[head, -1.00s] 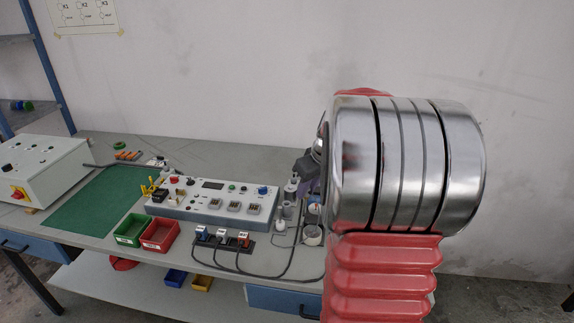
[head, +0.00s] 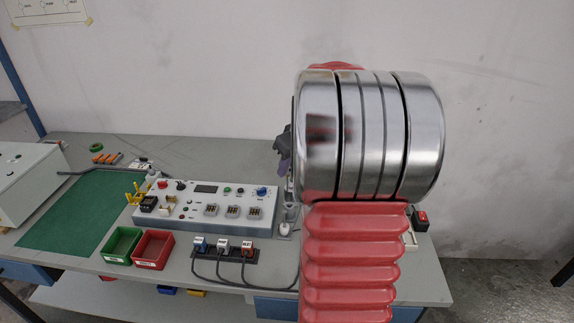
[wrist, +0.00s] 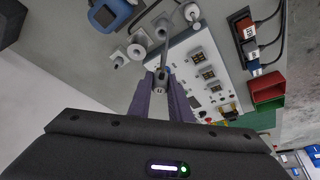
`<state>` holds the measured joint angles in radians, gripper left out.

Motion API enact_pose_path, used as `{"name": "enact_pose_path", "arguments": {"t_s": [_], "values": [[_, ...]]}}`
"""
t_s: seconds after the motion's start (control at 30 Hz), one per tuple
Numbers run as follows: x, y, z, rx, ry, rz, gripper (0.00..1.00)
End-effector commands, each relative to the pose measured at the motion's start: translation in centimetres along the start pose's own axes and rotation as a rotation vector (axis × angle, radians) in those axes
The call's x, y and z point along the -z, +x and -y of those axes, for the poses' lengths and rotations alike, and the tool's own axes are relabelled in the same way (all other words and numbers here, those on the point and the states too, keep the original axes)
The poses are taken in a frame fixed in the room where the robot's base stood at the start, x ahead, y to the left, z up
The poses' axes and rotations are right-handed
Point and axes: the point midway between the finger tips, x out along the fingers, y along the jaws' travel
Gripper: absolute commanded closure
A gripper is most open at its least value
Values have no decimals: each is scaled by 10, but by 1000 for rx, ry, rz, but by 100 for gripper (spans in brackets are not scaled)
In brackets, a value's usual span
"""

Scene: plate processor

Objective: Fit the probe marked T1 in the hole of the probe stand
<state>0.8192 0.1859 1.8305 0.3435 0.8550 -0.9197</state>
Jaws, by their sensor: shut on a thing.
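My gripper (wrist: 159,94) is shut on a small grey probe (wrist: 159,86) in the wrist view. The end of the probe between the fingertips bears a small mark too small to read for certain. A grey shaft shows just beyond the fingertips; I cannot tell if it is part of the probe. Several pale round fittings stand on the bench there, among them a white one (wrist: 137,52). I cannot tell which is the probe stand. In the head view my arm hides most of the gripper; only a purple part (head: 283,150) shows.
The control panel (head: 180,213) stands mid-bench, with a connector block (head: 223,257) and cables before it. A green bin (head: 121,246) and a red bin (head: 153,250) stand left of the block. The green mat (head: 75,210) is clear. A blue device (wrist: 110,14) stands near the fittings.

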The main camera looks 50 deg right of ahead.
Motion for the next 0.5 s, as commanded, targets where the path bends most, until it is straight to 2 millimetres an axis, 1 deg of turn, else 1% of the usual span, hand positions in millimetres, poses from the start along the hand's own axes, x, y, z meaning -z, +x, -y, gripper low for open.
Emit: {"name": "enact_pose_path", "arguments": {"t_s": [0.27, 0.5], "values": [[-6, 0, -7, -6, 15, 0, 100], [-11, 10, -7, -6, 18, 1, 100]]}}
